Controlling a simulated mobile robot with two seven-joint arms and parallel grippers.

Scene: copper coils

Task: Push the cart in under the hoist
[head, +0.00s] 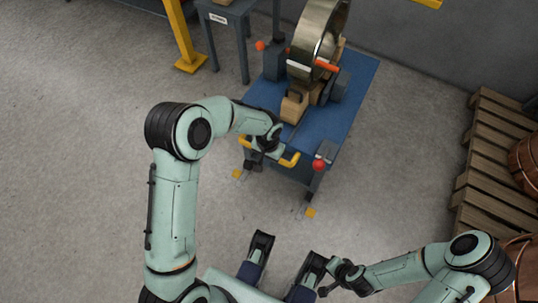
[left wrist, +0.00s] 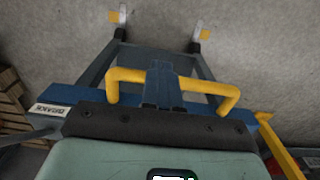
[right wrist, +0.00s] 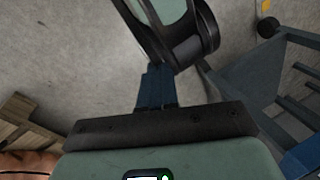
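The cart (head: 355,95) has a blue top and carries a large metal coil (head: 313,35) upright on wooden blocks. Its yellow handle (head: 290,160) is on the side facing me and also shows in the left wrist view (left wrist: 212,87). My left gripper (head: 262,155) is at the middle of the handle, with its blue fingers (left wrist: 163,82) across the bar and apparently shut on it; they hide that stretch of bar. My right gripper (head: 333,281) is low at the right, away from the cart; its fingers (right wrist: 157,87) look shut and empty. A yellow post (head: 180,30) stands left of the cart.
A grey table (head: 222,15) stands behind the cart at the left. Wooden pallets (head: 490,150) with copper coils (head: 527,160) line the right side. The floor at the left is clear.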

